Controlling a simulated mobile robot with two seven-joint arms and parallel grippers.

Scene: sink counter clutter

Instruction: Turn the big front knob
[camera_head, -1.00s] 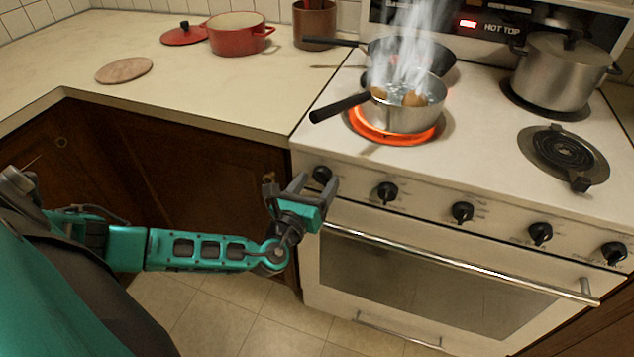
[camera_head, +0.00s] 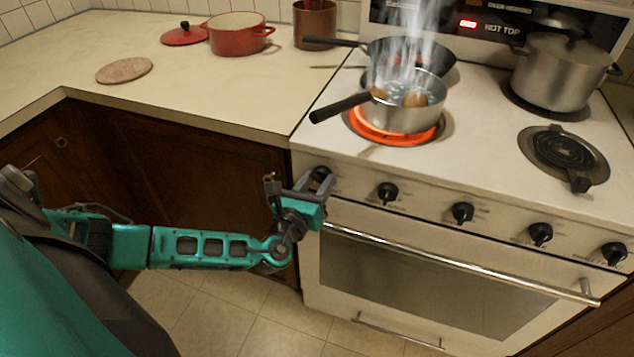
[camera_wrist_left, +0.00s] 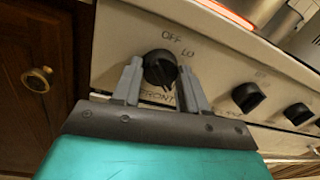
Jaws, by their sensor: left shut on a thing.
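The front knob (camera_head: 321,173) is black and sits at the left end of the stove's front panel. In the left wrist view the knob (camera_wrist_left: 160,68) has "OFF" and "LO" printed above it and "FRONT" below. My left gripper (camera_head: 312,182) is at this knob, its fingers on either side. In the left wrist view the gripper (camera_wrist_left: 156,84) is shut on the knob, which partly shows between the fingers. My right gripper is not in view.
Several other black knobs line the panel, the nearest (camera_head: 387,193) to the right. An oven handle (camera_head: 450,262) runs below. A steaming saucepan (camera_head: 412,118) with eggs sits on a glowing burner (camera_head: 372,132) above. A cabinet (camera_head: 200,170) stands at left.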

